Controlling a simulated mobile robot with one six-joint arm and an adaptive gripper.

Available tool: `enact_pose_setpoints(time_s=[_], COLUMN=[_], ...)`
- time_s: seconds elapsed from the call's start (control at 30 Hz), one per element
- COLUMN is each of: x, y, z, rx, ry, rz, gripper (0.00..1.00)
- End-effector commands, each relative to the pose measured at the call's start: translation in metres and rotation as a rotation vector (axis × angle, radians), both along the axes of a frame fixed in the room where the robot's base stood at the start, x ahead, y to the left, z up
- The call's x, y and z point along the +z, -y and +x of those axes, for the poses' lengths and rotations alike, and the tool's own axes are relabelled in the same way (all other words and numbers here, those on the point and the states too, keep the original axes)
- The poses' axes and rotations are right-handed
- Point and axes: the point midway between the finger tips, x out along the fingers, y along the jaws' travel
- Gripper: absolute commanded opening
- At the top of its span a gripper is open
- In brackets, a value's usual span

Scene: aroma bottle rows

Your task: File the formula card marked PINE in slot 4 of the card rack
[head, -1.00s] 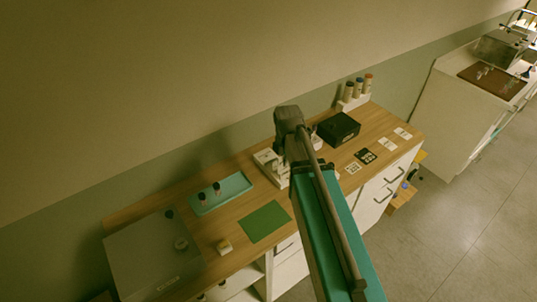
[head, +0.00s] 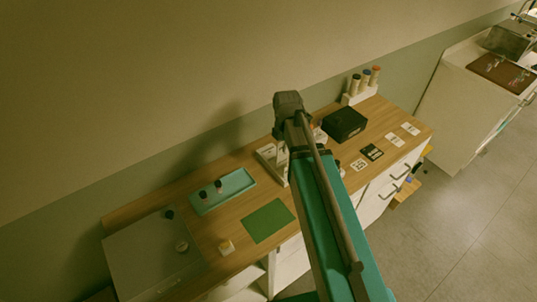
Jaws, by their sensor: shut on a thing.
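A white rack-like holder (head: 268,158) stands on the wooden counter, partly hidden by my arm; it may be the card rack, but its slots and any numbers are too small to read. White cards lie on the counter at the right, one near the front (head: 396,139) and one beyond it (head: 410,129). A black-and-white card-like piece (head: 371,152) and a pale patterned one (head: 358,165) lie nearer my arm. No PINE marking is readable. My arm reaches over the counter to beside the white holder. Its jaws, and whatever is in them, are hidden behind the arm.
A black box (head: 344,124) and a stand of capped bottles (head: 359,97) are at the back right. A teal tray (head: 238,183) with small dark bottles, a green mat (head: 267,221) and a grey panel (head: 140,262) lie left. The wall rises close behind the counter.

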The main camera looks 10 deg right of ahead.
Motion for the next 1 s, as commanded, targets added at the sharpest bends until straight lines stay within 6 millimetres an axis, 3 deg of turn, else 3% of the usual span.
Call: enact_pose_setpoints(time_s=[0.47, 0.67, 1.0], x=[-0.004, -0.016, -0.043], y=[0.003, -0.002, -0.015], z=[0.007, 0.031, 0.089], rx=[-0.007, -0.008, -0.007], ry=[0.000, 0.000, 0.000], rz=[0.000, 0.000, 0.000], gripper=[0.00, 0.00, 0.00])
